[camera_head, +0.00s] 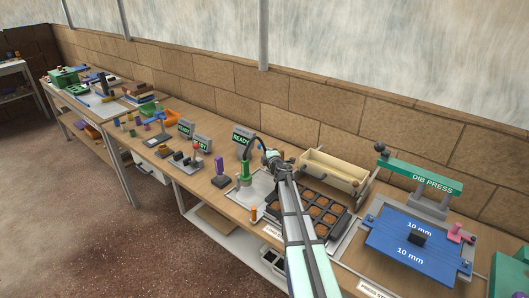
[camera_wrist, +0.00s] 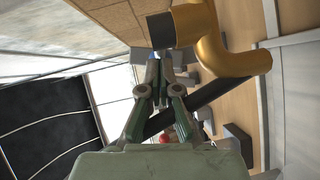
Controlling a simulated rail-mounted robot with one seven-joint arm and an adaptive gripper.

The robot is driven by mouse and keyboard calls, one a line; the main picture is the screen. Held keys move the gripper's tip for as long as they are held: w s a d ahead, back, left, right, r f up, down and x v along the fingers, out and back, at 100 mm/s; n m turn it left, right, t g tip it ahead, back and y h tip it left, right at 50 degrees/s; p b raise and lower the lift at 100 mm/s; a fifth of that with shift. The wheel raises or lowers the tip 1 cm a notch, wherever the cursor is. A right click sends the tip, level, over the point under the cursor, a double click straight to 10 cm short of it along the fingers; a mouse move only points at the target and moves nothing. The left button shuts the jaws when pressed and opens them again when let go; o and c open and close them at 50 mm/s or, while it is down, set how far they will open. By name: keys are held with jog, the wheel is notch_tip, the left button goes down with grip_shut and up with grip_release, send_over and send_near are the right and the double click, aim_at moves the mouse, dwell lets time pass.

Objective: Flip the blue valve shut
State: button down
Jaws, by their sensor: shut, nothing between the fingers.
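My gripper (camera_head: 270,156) is at the end of my arm, above the bench beside the green bottle-like device (camera_head: 246,174). In the wrist view my gripper (camera_wrist: 162,62) has its fingers together with nothing between them. A curved brass pipe (camera_wrist: 235,62) with a dark end is close by, to the right of the fingers. A black bar or hose (camera_wrist: 215,92) runs behind the fingers.
A READY sign (camera_head: 242,139) stands behind the green device. A dark mould tray (camera_head: 322,211) and a cream trough (camera_head: 335,171) are right of my gripper. A brick wall (camera_head: 230,85) backs the bench.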

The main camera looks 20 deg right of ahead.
jog(key=shift+w+d+p, duration=0.45)
jog(key=shift+w+p, duration=0.2)
